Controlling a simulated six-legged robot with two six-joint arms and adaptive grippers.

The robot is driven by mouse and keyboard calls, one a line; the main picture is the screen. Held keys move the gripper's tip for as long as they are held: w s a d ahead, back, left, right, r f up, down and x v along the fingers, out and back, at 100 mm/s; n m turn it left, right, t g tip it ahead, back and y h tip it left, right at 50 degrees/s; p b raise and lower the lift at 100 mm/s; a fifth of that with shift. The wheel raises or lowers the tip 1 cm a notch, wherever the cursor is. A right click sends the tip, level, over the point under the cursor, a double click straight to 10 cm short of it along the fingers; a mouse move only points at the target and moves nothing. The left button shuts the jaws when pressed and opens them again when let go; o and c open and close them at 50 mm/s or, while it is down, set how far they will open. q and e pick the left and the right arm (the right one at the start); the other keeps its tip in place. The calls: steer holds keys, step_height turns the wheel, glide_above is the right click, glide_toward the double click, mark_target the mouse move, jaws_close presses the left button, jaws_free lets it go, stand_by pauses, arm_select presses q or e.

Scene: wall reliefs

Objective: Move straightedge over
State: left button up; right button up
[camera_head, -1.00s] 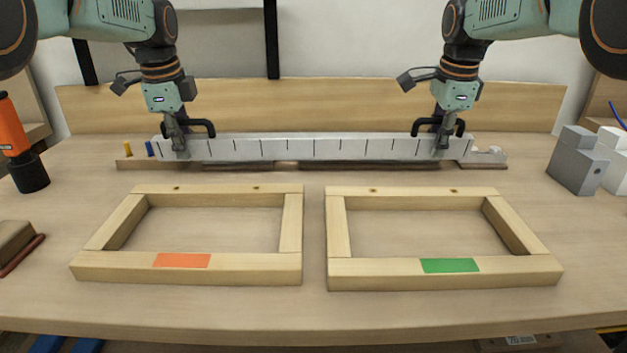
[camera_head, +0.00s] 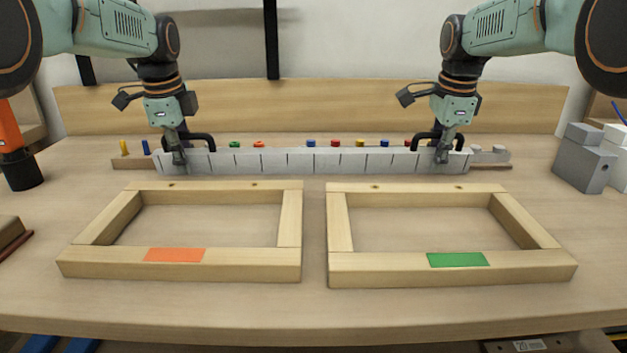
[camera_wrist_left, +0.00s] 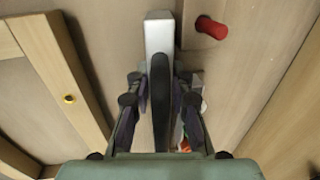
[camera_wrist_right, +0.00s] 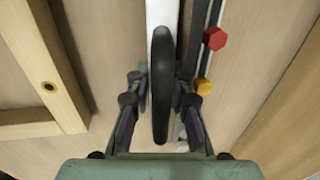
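The straightedge (camera_head: 300,162) is a long grey bar with black tick marks and a black handle near each end. It spans left to right behind the two wooden frames. My left gripper (camera_head: 178,155) is shut on its left end at the handle; the left wrist view shows the bar (camera_wrist_left: 160,45) between the fingers. My right gripper (camera_head: 441,152) is shut on its right end at the handle; the bar's light edge (camera_wrist_right: 160,15) shows in the right wrist view. Whether the bar touches the table cannot be told.
A low rack (camera_head: 130,163) with several coloured pegs is just behind the straightedge, partly hidden. The left wooden frame (camera_head: 180,265) has an orange patch, the right one (camera_head: 450,268) a green patch. Grey blocks (camera_head: 584,165) stand right; an orange-and-black tool (camera_head: 18,165) stands left.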

arm_select(q)
steer(key=o, duration=0.4)
arm_select(e)
steer(key=o, duration=0.4)
arm_select(q)
steer(key=shift+o, duration=0.2)
arm_select(e)
steer(key=shift+o, duration=0.2)
arm_select(q)
steer(key=shift+r, duration=0.15)
arm_select(e)
steer(key=shift+r, duration=0.2)
